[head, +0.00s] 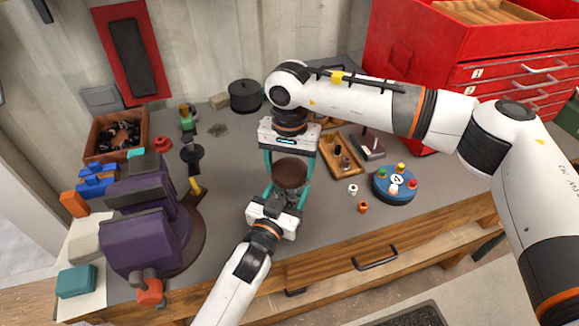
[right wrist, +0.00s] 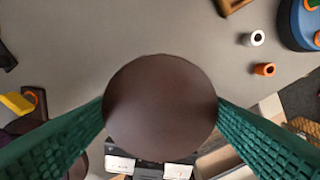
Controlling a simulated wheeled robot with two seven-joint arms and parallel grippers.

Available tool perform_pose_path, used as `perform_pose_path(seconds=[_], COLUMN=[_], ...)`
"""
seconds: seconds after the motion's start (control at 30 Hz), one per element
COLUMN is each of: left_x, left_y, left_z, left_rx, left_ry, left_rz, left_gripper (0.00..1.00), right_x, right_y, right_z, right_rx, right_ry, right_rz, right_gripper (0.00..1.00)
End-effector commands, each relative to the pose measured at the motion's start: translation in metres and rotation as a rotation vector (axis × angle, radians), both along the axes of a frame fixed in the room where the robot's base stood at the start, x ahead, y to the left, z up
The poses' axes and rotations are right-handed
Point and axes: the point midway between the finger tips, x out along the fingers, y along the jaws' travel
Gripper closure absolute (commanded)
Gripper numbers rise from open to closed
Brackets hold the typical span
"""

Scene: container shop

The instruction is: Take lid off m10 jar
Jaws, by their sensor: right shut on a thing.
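The dark brown round lid (head: 291,172) is at the middle of the bench, between the teal fingers of my right gripper (head: 290,165). In the right wrist view the lid (right wrist: 160,105) fills the space between both fingers, and the right gripper is shut on it from above. The jar body is mostly hidden by the lid and grippers; I cannot tell whether lid and jar touch. My left gripper (head: 284,198) comes in from the front, just below the lid. Its fingertips are largely hidden, so its opening is unclear.
A wooden tray (head: 343,160) and a round blue holder with coloured knobs (head: 397,187) stand to the right. A small white part (head: 352,189) and an orange one (head: 363,207) lie nearby. A purple machine (head: 140,225) occupies the left. A black round container (head: 245,95) stands behind.

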Motion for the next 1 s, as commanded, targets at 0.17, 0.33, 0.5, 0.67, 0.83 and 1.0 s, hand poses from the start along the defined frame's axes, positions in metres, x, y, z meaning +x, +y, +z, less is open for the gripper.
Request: perform_pose_path(seconds=[0.17, 0.33, 0.5, 0.67, 0.83, 1.0], left_x=[0.000, 0.000, 0.000, 0.000, 0.000, 0.000], left_y=[0.000, 0.000, 0.000, 0.000, 0.000, 0.000], left_z=[0.000, 0.000, 0.000, 0.000, 0.000, 0.000], left_rx=[0.000, 0.000, 0.000, 0.000, 0.000, -0.001], left_ry=[0.001, 0.001, 0.001, 0.001, 0.001, 0.001], left_rz=[0.000, 0.000, 0.000, 0.000, 0.000, 0.000], left_gripper=[1.00, 1.00, 1.00, 1.00, 1.00, 1.00], right_x=[0.000, 0.000, 0.000, 0.000, 0.000, 0.000], right_y=[0.000, 0.000, 0.000, 0.000, 0.000, 0.000], right_z=[0.005, 0.005, 0.007, 0.022, 0.042, 0.045], right_rx=[0.000, 0.000, 0.001, 0.002, 0.001, 0.000], right_ry=[0.000, 0.000, 0.000, -0.001, 0.000, 0.001], right_rz=[0.000, 0.000, 0.000, 0.000, 0.000, 0.000], right_gripper=[0.55, 0.55, 0.55, 0.55, 0.55, 0.55])
